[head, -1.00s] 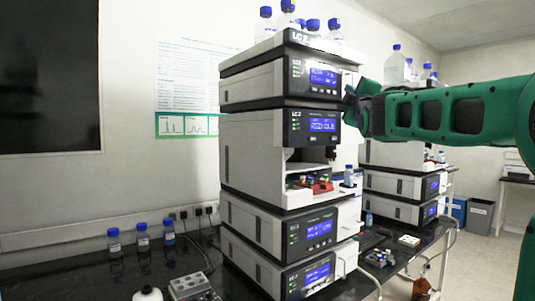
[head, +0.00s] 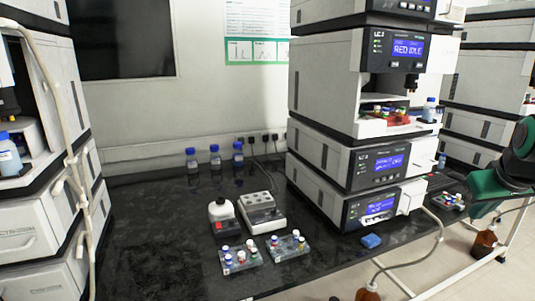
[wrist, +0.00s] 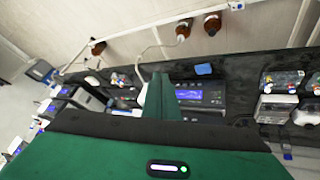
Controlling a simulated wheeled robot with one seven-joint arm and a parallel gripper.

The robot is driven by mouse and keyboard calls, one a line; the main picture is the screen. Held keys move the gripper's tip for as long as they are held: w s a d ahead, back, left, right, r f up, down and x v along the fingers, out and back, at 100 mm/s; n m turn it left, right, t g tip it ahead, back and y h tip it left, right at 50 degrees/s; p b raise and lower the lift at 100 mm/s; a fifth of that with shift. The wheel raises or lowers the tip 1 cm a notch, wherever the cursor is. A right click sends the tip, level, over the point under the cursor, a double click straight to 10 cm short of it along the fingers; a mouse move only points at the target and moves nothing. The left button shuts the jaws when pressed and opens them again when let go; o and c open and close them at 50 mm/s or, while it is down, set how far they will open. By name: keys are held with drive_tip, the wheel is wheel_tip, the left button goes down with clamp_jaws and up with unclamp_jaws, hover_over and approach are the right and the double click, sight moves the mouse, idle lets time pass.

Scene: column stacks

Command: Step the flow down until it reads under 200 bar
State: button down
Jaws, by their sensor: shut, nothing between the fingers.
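The middle instrument stack has several modules with black front panels and blue displays. The upper display (head: 408,47) seems to read "RED IDLE", with small buttons below it. Two lower modules also have lit displays (head: 389,163) and (head: 380,206), whose text is too small to read, so I cannot tell which shows the flow or bar. In the wrist view, my gripper (wrist: 160,80) is shut and empty, its green fingers together before a black panel with a blue display (wrist: 190,95). It appears apart from the panel. In the head view my arm is at the right edge.
The black bench (head: 150,235) holds a grey block (head: 262,212), two vial racks (head: 240,257) and (head: 288,246), and a blue item (head: 371,240). Bottles (head: 214,158) stand at the back. Another stack (head: 35,235) is at left. A tube (head: 425,245) hangs before the bench.

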drive_tip(key=s+a+f+m+g+y, duration=0.1)
drive_tip(key=s+a+f+m+g, duration=0.1)
drive_tip(key=s, duration=0.8)
drive_tip(key=s+a+f+m+g+y, duration=0.2)
drive_tip(key=s+a+f, duration=0.4)
drive_tip(key=s+f, duration=0.3)
drive_tip(key=shift+s+a+m+g, duration=0.15)
drive_tip(key=shift+s+m+g, duration=0.35)
drive_tip(key=shift+g, duration=0.6)
drive_tip(key=shift+w+f, duration=0.1)
drive_tip(key=shift+w+f, duration=0.25)
drive_tip(key=shift+w, duration=0.35)
idle(4.3)
